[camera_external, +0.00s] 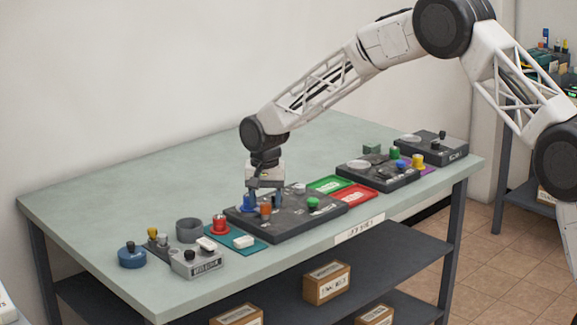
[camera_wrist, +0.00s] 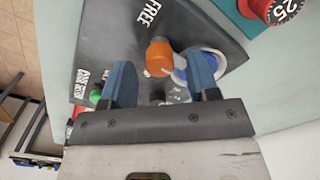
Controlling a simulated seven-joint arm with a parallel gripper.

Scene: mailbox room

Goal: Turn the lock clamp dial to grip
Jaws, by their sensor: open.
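A dark panel (camera_external: 292,224) on the table carries several knobs. An orange knob (camera_wrist: 159,57) on it stands near the white word FREE and is probably the lock clamp dial; it also shows in the external view (camera_external: 266,209). A blue round knob with a pale rim (camera_wrist: 194,66) lies beside it, partly behind one finger. My gripper (camera_wrist: 163,82) is open, with its blue fingertips apart and pointing toward the orange knob; it also shows low over the panel's left part (camera_external: 264,193). I cannot tell whether it touches the knob.
A green knob (camera_external: 313,203) stands on the panel's right part. Red (camera_external: 358,198) and green (camera_external: 327,184) trays and a second dark panel (camera_external: 378,177) lie to the right. A red dial (camera_external: 220,224) and a grey device (camera_external: 196,263) stand left. The table's back left is clear.

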